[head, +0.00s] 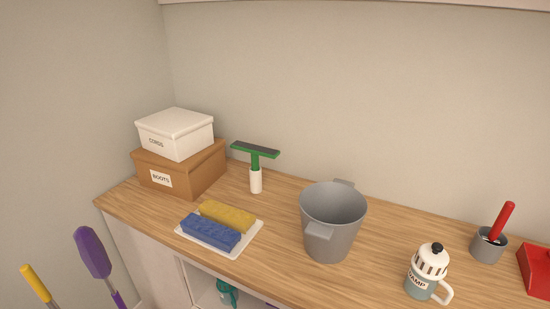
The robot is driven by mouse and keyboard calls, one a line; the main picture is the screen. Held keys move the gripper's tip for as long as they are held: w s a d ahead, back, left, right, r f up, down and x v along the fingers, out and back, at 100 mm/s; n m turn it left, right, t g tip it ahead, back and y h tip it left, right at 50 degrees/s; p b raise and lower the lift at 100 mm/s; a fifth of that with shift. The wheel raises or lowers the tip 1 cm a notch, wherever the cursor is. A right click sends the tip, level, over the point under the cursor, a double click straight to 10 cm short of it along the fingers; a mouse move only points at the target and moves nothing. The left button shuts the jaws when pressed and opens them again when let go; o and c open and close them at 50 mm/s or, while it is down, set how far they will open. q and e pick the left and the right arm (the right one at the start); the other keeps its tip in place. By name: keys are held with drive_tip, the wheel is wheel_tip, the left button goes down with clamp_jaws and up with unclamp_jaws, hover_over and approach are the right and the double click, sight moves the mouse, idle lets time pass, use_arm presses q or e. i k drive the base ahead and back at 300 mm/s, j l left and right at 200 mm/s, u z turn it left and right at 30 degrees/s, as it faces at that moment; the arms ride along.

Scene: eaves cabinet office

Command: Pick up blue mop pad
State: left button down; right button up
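The blue mop pad (210,232) lies on a white tray (238,251) on the wooden counter, left of centre in the head view. A yellow pad (228,215) lies right behind it on the same tray. The blue pad is at the tray's front side, with its top and front face in plain view. Neither of my grippers shows in the head view.
A grey bucket (328,225) stands right of the tray. Brown (190,170) and white (177,134) boxes are stacked behind left, near a green squeegee (255,165). A mug-like container (428,272) stands at right. A purple duster (92,252) is below left.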

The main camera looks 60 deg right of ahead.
sight(225, 238)
drive_tip(key=z, duration=2.05)
